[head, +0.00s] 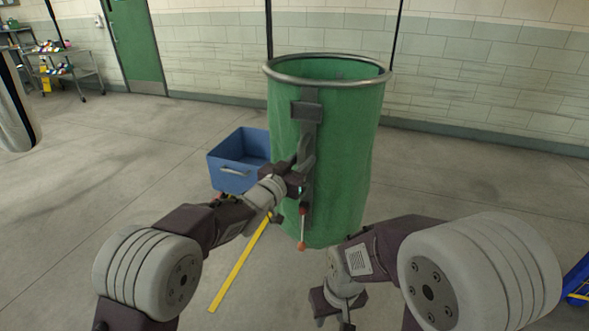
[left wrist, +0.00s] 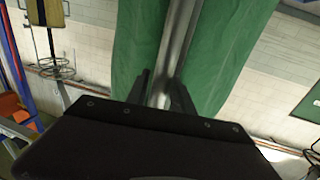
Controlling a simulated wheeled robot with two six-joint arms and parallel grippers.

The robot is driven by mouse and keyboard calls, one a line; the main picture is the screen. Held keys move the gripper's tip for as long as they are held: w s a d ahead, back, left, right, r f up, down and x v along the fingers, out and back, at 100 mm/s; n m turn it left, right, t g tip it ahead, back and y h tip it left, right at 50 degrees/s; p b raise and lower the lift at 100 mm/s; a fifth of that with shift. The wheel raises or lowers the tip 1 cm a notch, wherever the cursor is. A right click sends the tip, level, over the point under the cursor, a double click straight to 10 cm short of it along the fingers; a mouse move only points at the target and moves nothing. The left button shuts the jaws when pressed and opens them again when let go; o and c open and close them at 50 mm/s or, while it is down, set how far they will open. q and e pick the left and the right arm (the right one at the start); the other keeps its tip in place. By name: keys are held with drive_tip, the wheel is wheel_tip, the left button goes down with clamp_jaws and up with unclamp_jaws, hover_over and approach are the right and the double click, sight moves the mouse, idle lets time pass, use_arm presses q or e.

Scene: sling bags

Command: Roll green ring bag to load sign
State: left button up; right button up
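The green ring bag (head: 345,150) is a tall green cylinder with a grey metal ring at its open top. It stands upright in the middle of the head view, and its green cloth fills much of the left wrist view (left wrist: 225,60). A grey upright bar (left wrist: 174,50) runs down its near side. My left gripper (head: 300,182) is at this bar, its fingers on either side and apparently closed on it. My right gripper (head: 337,308) hangs low before the bag, fingers apart and empty. I cannot make out a load sign.
A blue bin (head: 232,178) stands on the floor left of the bag. A yellow strip (head: 240,265) lies on the floor before it. A cart (head: 65,70) stands at the back left by a green door (head: 135,45). A blue object (head: 578,285) shows at the right edge.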

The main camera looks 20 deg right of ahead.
use_arm(q)
drive_tip(key=v, duration=0.6)
drive_tip(key=shift+s+a+r, duration=0.1)
drive_tip(key=shift+s+a, duration=0.2)
idle(0.5)
